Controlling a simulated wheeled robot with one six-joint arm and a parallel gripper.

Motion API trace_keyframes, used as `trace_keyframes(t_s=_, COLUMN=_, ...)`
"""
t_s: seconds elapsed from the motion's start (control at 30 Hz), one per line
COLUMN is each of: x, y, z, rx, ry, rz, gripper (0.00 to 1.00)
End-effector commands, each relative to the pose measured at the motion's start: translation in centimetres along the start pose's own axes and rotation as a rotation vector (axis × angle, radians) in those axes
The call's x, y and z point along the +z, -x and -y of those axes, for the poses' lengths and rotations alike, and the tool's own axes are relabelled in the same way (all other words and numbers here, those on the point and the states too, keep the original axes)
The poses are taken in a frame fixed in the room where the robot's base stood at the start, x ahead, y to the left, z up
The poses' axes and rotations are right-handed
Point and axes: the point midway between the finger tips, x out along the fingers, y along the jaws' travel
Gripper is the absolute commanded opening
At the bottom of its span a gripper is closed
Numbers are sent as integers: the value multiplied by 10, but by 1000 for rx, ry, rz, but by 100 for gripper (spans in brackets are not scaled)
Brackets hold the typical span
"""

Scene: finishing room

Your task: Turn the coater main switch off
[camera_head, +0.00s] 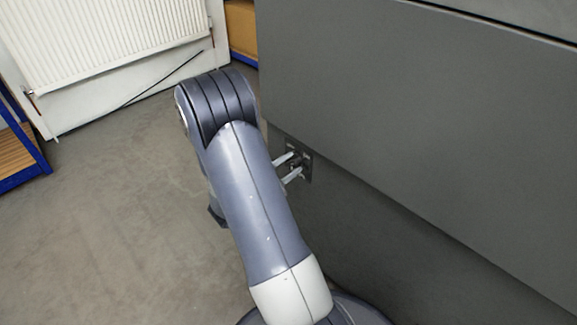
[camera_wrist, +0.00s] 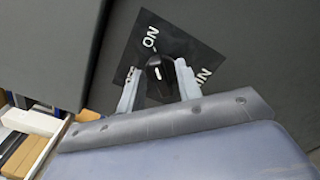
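The coater main switch is a black rotary knob (camera_wrist: 158,82) with a short white mark, on a square dark plate (camera_wrist: 178,42). "ON" is printed above the knob, and the mark points up roughly towards it. Other lettering on the plate is partly hidden by my fingers. My gripper (camera_wrist: 159,68) is open, with one finger on each side of the knob and narrow gaps; I cannot tell whether either finger touches it. In the head view, my gripper (camera_head: 296,163) reaches the plate (camera_head: 307,163) low on the grey cabinet, and my arm hides part of it.
The grey cabinet (camera_head: 420,110) fills the right side, with a darker recessed face below. A white radiator (camera_head: 110,40) stands at the back left. A blue-framed shelf (camera_head: 22,140) is at the left edge. The concrete floor (camera_head: 120,220) on the left is clear.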

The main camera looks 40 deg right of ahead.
Motion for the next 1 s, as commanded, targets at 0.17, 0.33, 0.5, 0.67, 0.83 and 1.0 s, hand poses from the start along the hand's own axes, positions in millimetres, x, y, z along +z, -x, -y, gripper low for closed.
trace_keyframes(t_s=0.17, x=0, y=0, z=0, rx=0, ry=0, rz=0, gripper=18)
trace_keyframes(t_s=0.33, x=0, y=0, z=0, rx=0, ry=0, rz=0, gripper=4)
trace_keyframes(t_s=0.5, x=0, y=0, z=0, rx=0, ry=0, rz=0, gripper=0)
trace_keyframes(t_s=0.67, x=0, y=0, z=0, rx=-1, ry=6, rz=0, gripper=0)
trace_keyframes(t_s=0.83, x=1, y=0, z=-1, rx=-1, ry=47, rz=0, gripper=0)
trace_keyframes(t_s=1.0, x=1, y=0, z=-2, rx=-1, ry=141, rz=-1, gripper=0)
